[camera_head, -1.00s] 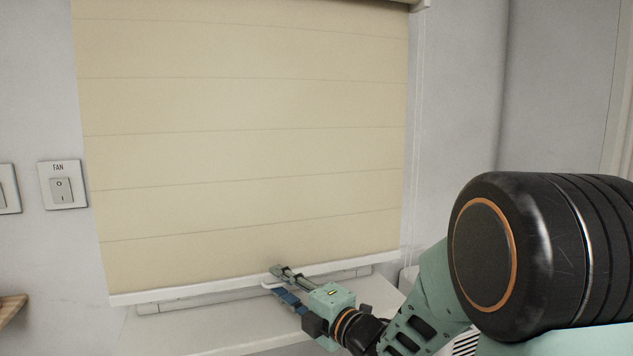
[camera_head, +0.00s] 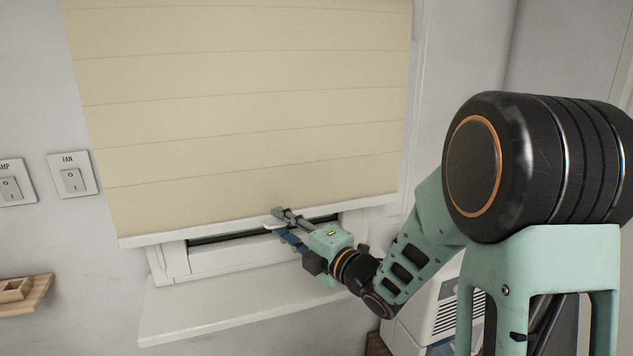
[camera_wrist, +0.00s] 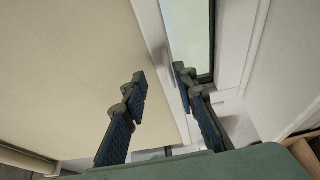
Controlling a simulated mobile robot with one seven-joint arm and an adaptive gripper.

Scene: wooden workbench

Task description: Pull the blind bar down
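The beige blind (camera_head: 240,105) hangs over a window, with its white blind bar (camera_head: 160,239) along the lower edge, above the sill. A small white tab (camera_head: 273,223) sticks out near the bar's middle. My gripper (camera_head: 281,222) is at this tab, one finger above and one below. In the wrist view, the bar (camera_wrist: 152,25) runs down past my gripper (camera_wrist: 160,80). Its two dark fingers stand apart on either side of the tab (camera_wrist: 167,68), with gaps showing, so it looks open. Any slight contact cannot be made out.
The white window frame (camera_head: 215,260) and a dark strip of glass show below the bar. The sill (camera_head: 215,308) under it is bare. A FAN switch (camera_head: 73,181) is on the left wall, above a wooden shelf (camera_head: 25,290). A white appliance (camera_head: 430,310) stands at lower right.

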